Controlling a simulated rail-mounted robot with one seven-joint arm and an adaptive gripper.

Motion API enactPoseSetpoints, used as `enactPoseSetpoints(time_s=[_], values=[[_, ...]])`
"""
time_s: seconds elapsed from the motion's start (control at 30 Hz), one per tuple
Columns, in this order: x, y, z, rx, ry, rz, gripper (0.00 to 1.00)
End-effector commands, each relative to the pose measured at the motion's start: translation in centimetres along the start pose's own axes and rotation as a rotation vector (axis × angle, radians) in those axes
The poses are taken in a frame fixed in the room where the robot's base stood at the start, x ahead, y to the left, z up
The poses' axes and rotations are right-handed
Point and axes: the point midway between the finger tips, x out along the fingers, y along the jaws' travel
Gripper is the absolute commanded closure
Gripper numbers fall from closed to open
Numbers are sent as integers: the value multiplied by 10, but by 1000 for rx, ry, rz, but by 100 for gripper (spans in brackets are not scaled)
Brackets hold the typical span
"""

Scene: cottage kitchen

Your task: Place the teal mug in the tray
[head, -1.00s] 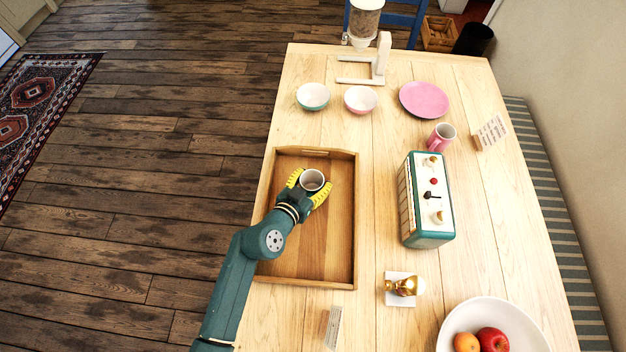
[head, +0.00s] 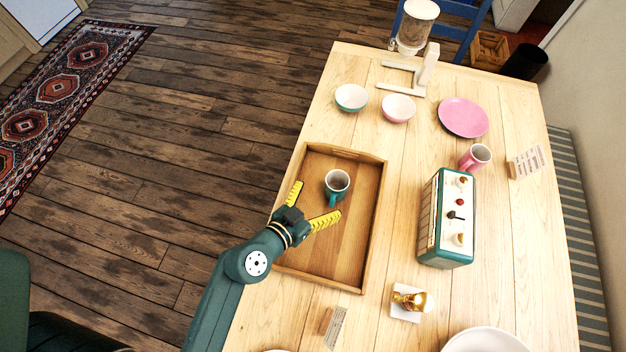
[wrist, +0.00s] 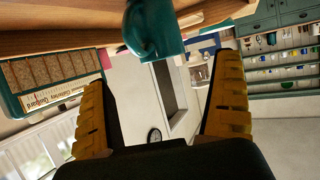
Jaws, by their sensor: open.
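The teal mug (head: 337,186) stands upright inside the wooden tray (head: 371,238), toward its far half. Its handle points toward the front left. My gripper (head: 317,204) is open and empty, with its yellow fingers spread, just in front of the mug and apart from it. In the wrist view the mug (wrist: 153,32) shows at the top, beyond and between the open fingers. The tray edge also shows in the wrist view.
A teal radio (head: 447,218) stands right of the tray. A pink mug (head: 475,157), pink plate (head: 463,117) and two bowls (head: 398,108) sit farther back. A gold egg-cup-like object (head: 411,301) is at front right. Bare tabletop lies between tray and radio.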

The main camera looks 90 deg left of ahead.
Motion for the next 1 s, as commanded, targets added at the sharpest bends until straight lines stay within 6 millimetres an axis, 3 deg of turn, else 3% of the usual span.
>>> enactPoseSetpoints(time_s=[0.17, 0.47, 0.57, 0.67, 0.77, 0.87, 0.9, 0.97, 1.0], values=[[-20, 0, 0, -1, 0, -1, 4], [-22, 0, -1, 2, 3, 2, 4], [-15, 15, -23, 39, 36, 46, 4], [-4, 61, -76, 123, 117, 162, 4], [-9, 138, -146, 214, 231, 313, 4], [-40, 220, -211, 263, 354, 453, 4], [-60, 252, -236, 267, 407, 506, 4], [-98, 296, -270, 255, 485, 583, 4], [-127, 321, -291, 234, 535, 633, 4]])
